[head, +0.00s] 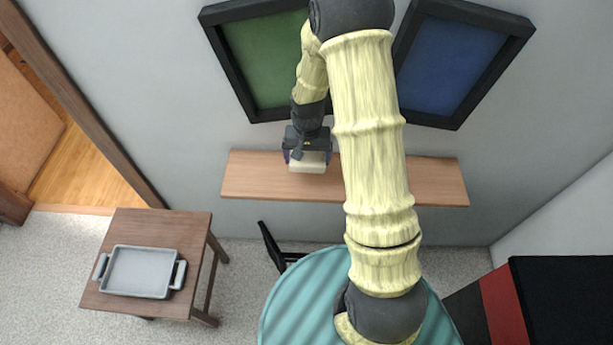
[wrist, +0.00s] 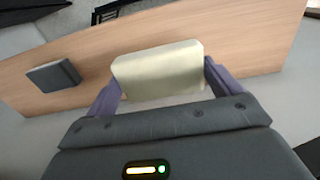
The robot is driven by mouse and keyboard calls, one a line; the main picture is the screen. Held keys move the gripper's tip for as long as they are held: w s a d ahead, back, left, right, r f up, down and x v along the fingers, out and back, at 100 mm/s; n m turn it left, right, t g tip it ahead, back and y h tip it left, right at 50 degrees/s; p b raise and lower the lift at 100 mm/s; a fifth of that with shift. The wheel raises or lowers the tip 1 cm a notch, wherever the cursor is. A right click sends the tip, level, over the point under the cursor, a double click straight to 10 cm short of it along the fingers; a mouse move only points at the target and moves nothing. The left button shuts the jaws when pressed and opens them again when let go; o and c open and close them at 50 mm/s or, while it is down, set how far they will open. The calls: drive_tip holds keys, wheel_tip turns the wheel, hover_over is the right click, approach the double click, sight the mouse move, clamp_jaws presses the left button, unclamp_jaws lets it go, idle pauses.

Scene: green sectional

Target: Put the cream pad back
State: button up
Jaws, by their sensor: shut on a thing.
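The cream pad (head: 308,166) is a pale, rounded block. My gripper (head: 307,156) is shut on it, with a purple finger at each end of the pad. The pad also shows in the wrist view (wrist: 158,72) between the fingers. In both views it overlaps the wooden wall shelf (head: 250,177). I cannot tell whether it touches the shelf or hangs just above it. The pad's underside is hidden.
A dark grey block (wrist: 53,76) lies on the shelf in the wrist view; I cannot see it in the head view. Framed green (head: 262,60) and blue (head: 450,65) panels hang above. A side table (head: 195,222) holds a grey tray (head: 140,248). A round teal table (head: 290,310) stands below.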

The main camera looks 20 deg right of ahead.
sight(307, 158)
drive_tip(key=shift+w+a+f+p, duration=0.1)
drive_tip(key=shift+f+p, duration=0.2)
drive_tip(key=shift+f, duration=1.9)
drive_tip(key=shift+f+p, duration=0.4)
drive_tip(key=shift+f, duration=1.7)
drive_tip(key=o, duration=0.6)
drive_tip(key=shift+w, duration=0.1)
drive_tip(key=shift+r, duration=0.1)
drive_tip(key=shift+r, duration=0.2)
wheel_tip(307, 158, up, 12)
drive_tip(key=shift+f+b, duration=0.25)
drive_tip(key=shift+b, duration=0.85)
